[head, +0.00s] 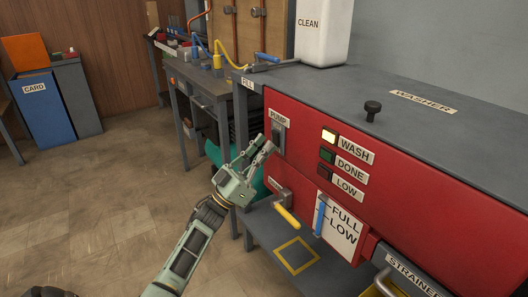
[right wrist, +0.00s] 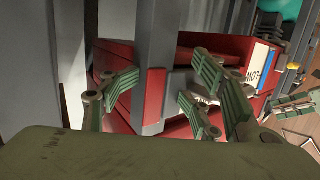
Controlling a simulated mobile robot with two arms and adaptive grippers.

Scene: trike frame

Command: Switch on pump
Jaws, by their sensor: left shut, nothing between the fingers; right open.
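The pump switch (head: 278,138) is a dark upright switch on the red front of the washer, under the label PUMP (head: 278,116). My left gripper (head: 265,146) is shut and empty, with its fingertips very close to the switch's lower left; I cannot tell whether they touch it. The switch's on or off position is too small to read. My right gripper (right wrist: 160,88) is open and empty in the right wrist view, in front of a grey post and red panels. It does not show in the head view.
The WASH lamp (head: 329,136) is lit; the DONE lamp (head: 327,155) and LOW lamp (head: 325,170) look dark. A yellow-handled lever (head: 287,214) and a FULL/LOW gauge (head: 337,228) sit below. A white CLEAN container (head: 322,34) stands on the grey top.

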